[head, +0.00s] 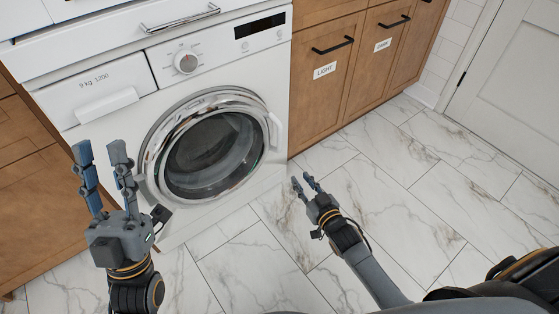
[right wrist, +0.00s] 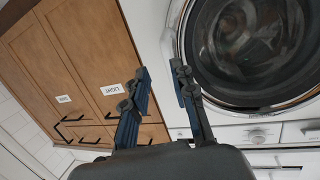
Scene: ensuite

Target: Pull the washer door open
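The white washer (head: 90,105) stands at the left-centre of the head view. Its round door (head: 212,145) has a chrome ring and dark glass and looks shut. The pale door handle (head: 275,132) sits on the ring's right side. The door (right wrist: 250,45) also fills the upper right of the right wrist view. My right gripper (head: 302,182) is open and empty, low and to the right of the handle, apart from it; its fingers (right wrist: 160,72) show spread in the right wrist view. My left gripper (head: 100,152) is open and empty in front of the washer's left side.
Wooden cabinets (head: 325,85) with black handles and LIGHT and DARK labels stand right of the washer. A wooden cabinet (head: 35,195) is on the left. The marble-tiled floor (head: 400,190) is clear. A white room door (head: 515,90) is at the far right.

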